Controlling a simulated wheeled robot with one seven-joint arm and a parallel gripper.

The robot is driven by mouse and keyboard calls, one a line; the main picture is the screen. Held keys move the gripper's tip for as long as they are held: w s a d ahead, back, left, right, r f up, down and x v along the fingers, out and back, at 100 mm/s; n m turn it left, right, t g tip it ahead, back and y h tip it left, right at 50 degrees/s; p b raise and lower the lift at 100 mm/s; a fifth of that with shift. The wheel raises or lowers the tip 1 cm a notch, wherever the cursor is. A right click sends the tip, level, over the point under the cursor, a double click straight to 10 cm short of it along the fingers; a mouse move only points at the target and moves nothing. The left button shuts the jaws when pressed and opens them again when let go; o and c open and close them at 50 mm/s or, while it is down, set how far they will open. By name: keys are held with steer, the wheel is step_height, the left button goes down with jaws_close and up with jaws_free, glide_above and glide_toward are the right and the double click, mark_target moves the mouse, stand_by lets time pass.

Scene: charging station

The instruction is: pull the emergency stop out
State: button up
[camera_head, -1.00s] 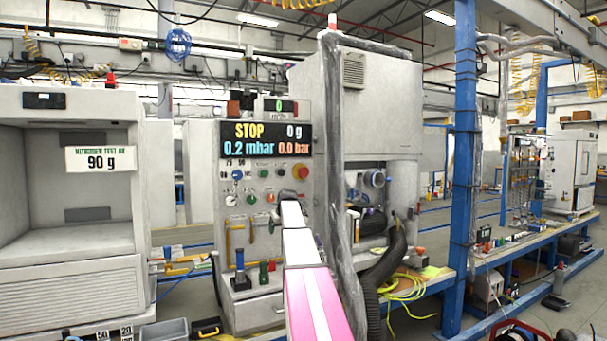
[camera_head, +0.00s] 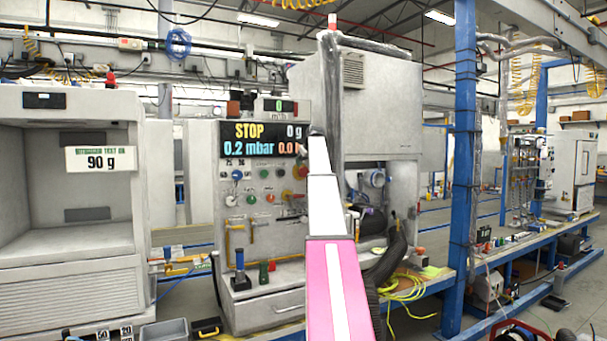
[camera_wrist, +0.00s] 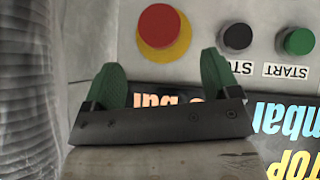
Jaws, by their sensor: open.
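The emergency stop is a red round button on a yellow ring, at the right of the grey control panel (camera_head: 262,222). In the head view the emergency stop (camera_head: 300,171) sits just left of my arm, which partly covers that side of the panel. In the wrist view, seen upside down, the emergency stop (camera_wrist: 160,27) is at the top. My gripper (camera_wrist: 161,76) has two green fingers spread apart with nothing between them. The fingertips point towards the button, apart from it in the picture; the depth gap is hard to judge.
In the wrist view, a black stop button (camera_wrist: 237,37) and a green start button (camera_wrist: 299,41) sit right of the emergency stop. A ribbed grey hose or column (camera_wrist: 28,95) runs along the left edge. The display (camera_head: 262,139) is partly covered by my arm.

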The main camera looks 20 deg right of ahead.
mark_target(305, 173)
steer(key=x, duration=0.8)
steer(key=shift+w+f, duration=0.2)
steer(key=shift+w, duration=0.1)
steer(key=c, duration=1.3)
steer(key=shift+s, duration=0.85)
steer(key=o, duration=1.3)
